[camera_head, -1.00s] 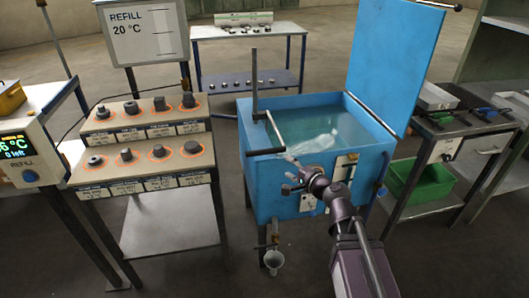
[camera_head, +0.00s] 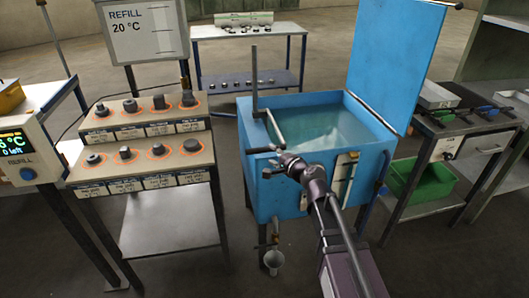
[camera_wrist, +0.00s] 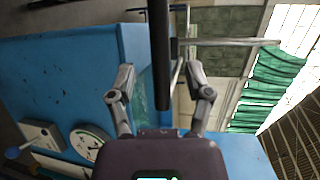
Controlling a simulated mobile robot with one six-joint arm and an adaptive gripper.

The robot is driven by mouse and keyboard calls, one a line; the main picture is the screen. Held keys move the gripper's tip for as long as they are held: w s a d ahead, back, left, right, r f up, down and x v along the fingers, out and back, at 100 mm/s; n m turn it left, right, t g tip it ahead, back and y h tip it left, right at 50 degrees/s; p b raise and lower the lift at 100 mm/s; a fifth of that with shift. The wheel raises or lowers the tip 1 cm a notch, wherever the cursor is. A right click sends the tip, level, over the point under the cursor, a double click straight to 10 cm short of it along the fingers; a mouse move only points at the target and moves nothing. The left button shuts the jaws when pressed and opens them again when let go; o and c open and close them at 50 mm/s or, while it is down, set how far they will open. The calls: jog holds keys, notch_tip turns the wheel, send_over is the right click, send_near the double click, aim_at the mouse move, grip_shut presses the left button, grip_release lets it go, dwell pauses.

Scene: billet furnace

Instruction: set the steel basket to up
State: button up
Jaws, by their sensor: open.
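The blue quench tank (camera_head: 290,195) stands in the middle of the head view, filled with greenish water, its lid (camera_head: 395,60) raised. The steel basket cannot be made out clearly; only a pale patch shows under the water. A thin metal arm (camera_head: 275,128) runs along the tank's left side from an upright post (camera_head: 254,75) and ends in a dark handle bar (camera_head: 260,150) at the front rim. My gripper (camera_head: 272,163) is open at the front left rim, close to this bar. In the wrist view the dark bar (camera_wrist: 159,40) passes between the open fingers (camera_wrist: 160,72).
A stepped rack (camera_head: 140,165) with several dark parts stands left of the tank. A side table (camera_head: 450,120) with a green bin (camera_head: 425,185) below stands right. A small cup (camera_head: 273,260) hangs under the tank's drain. A gauge (camera_wrist: 92,143) sits on the tank front.

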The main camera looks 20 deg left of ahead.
aim_at(266, 150)
jog(key=shift+b+x, duration=0.3)
jog(key=shift+x, duration=2.2)
grip_shut()
